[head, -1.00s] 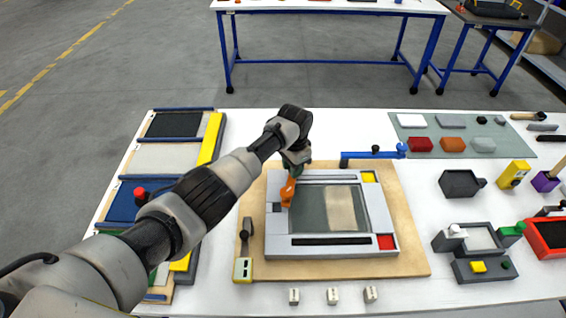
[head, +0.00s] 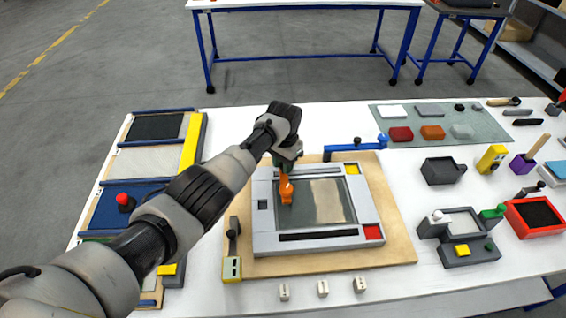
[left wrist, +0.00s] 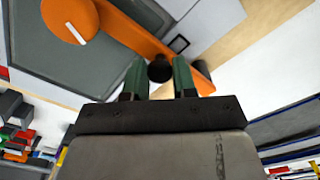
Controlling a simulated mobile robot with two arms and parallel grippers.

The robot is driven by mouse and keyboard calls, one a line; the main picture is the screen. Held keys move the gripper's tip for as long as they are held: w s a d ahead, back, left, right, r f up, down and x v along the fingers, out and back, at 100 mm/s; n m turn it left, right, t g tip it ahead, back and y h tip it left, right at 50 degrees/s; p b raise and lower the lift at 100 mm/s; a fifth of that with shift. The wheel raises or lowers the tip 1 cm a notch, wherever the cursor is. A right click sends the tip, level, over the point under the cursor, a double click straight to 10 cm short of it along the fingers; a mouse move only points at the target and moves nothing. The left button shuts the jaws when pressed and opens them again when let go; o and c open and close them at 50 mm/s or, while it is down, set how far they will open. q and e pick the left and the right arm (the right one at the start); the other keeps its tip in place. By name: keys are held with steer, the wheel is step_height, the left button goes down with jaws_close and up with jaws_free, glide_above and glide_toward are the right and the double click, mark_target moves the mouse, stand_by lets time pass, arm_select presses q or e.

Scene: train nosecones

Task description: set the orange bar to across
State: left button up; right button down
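The orange bar (head: 286,189) lies over the upper left part of the grey framed panel (head: 262,240). Its round end with a white mark rests over the dark window (head: 315,214); its far end is hidden under my left gripper (head: 283,166) in the head view. In the left wrist view the orange bar (left wrist: 128,40) runs diagonally from its round end at upper left. A dark round knob (left wrist: 160,70) on the bar sits between the green fingers of my left gripper (left wrist: 160,82), which appear closed on it. My right gripper is not in view.
A blue lever (head: 350,149) lies behind the panel, and a yellow-based handle (head: 232,262) stands left of it. Trays with a red button (head: 124,200) are at left. Boxes and tools fill the right. Small white blocks (head: 323,288) stand in front.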

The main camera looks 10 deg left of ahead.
arm_select(q)
steer(key=o, duration=0.5)
steer(key=shift+w+d, duration=0.1)
steer(key=shift+d, duration=0.05)
steer(key=shift+c, duration=0.2)
step_height(320, 180, up, 11)
steer(key=b, duration=0.1)
stand_by(0.3)
